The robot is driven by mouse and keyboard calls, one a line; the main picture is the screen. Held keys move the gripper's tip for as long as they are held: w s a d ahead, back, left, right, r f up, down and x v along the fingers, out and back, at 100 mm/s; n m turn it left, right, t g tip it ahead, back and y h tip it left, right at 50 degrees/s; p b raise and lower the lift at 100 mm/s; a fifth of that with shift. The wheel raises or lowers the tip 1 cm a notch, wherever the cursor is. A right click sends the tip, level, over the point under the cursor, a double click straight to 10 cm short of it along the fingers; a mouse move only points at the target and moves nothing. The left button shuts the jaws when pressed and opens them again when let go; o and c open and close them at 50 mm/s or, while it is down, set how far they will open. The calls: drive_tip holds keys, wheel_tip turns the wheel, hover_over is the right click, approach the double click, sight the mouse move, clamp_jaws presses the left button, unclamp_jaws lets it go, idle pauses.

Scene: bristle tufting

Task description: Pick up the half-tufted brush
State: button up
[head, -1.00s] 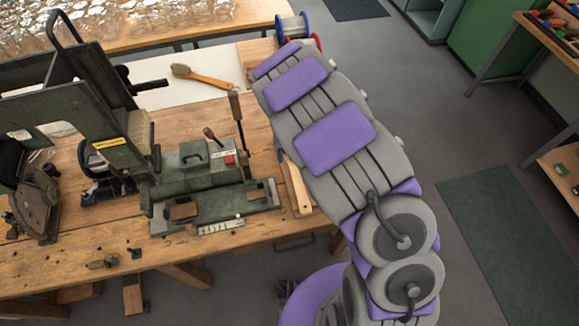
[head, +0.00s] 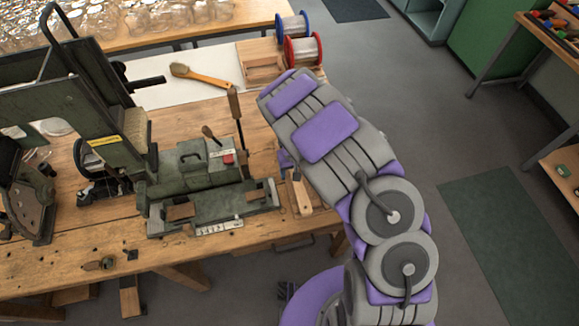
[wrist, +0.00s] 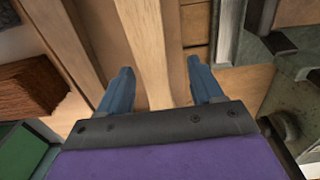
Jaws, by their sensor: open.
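A pale wooden bar (wrist: 150,45), which may be the half-tufted brush's handle, runs between my gripper's two blue fingers (wrist: 162,84) in the wrist view. The fingers are apart, with a gap on both sides of the bar. In the head view a pale wooden piece (head: 300,194) lies on the bench right of the green machine, just below my gripper; my arm hides part of it. No bristles show on it.
The green tufting machine (head: 205,175) with upright levers stands close left of my gripper. Wire spools (head: 303,49) and a wooden tray (head: 262,72) are at the bench's back right. A brown fibrous block (wrist: 28,92) is left in the wrist view.

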drive_tip(key=shift+d+r, duration=0.1)
drive_tip(key=shift+d, duration=0.65)
drive_tip(key=shift+c, duration=0.9)
drive_tip(key=shift+a, duration=0.8)
drive_tip(key=c, duration=0.7)
drive_tip(key=shift+d, duration=0.3)
drive_tip(key=c, duration=0.3)
drive_tip(key=shift+d, duration=0.3)
